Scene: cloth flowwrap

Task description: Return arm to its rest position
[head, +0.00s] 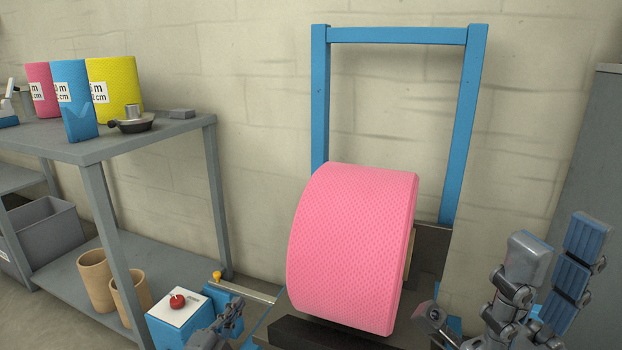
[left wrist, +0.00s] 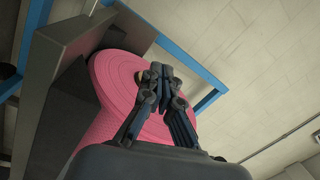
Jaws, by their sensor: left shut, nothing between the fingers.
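My left gripper (head: 230,318) is low in the head view, just right of a blue box and left of the large pink roll (head: 350,250). In the left wrist view its fingers (left wrist: 158,76) are shut together with nothing between them. The pink roll (left wrist: 125,110) shows behind the fingers there, apparently apart from them. Part of my right arm stands at the lower right of the head view. My right gripper (head: 432,316) is near the roll's lower right side; its fingers are too small and partly hidden to read.
A blue frame (head: 400,36) rises behind the roll against the wall. A grey shelf (head: 150,137) at left holds pink, blue and yellow rolls (head: 115,85). A blue box with a red button (head: 177,301) and two tan cylinders (head: 95,282) stand below. A grey cabinet (head: 597,180) is at right.

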